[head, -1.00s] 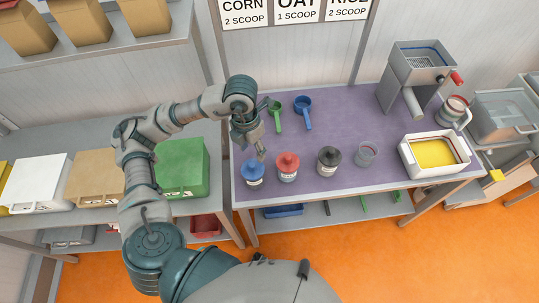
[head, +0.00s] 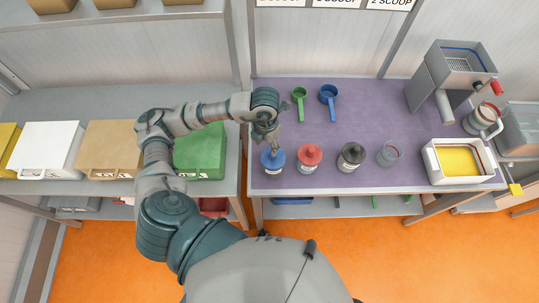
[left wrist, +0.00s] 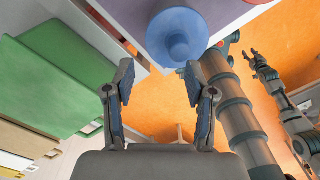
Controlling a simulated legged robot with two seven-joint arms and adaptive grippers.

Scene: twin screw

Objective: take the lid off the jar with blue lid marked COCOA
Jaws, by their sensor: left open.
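The jar with the blue lid (head: 273,159) stands at the front left of the purple bench top; its label is too small to read. Its round blue lid (left wrist: 177,38) fills the upper middle of the left wrist view, with a raised knob. My left gripper (head: 274,140) is right by the lid, just behind and above it in the head view. In the left wrist view my left gripper (left wrist: 160,88) is open and empty, and the lid lies beyond the fingertips, toward the right one. A small distant gripper, perhaps my right one (left wrist: 251,53), shows there; its jaws are unclear.
A red-lidded jar (head: 309,157) stands close to the right, then a black-lidded jar (head: 352,156) and an open clear cup (head: 389,153). Green (head: 299,98) and blue (head: 329,97) scoops lie behind. A green box (head: 200,155) stands left of the bench.

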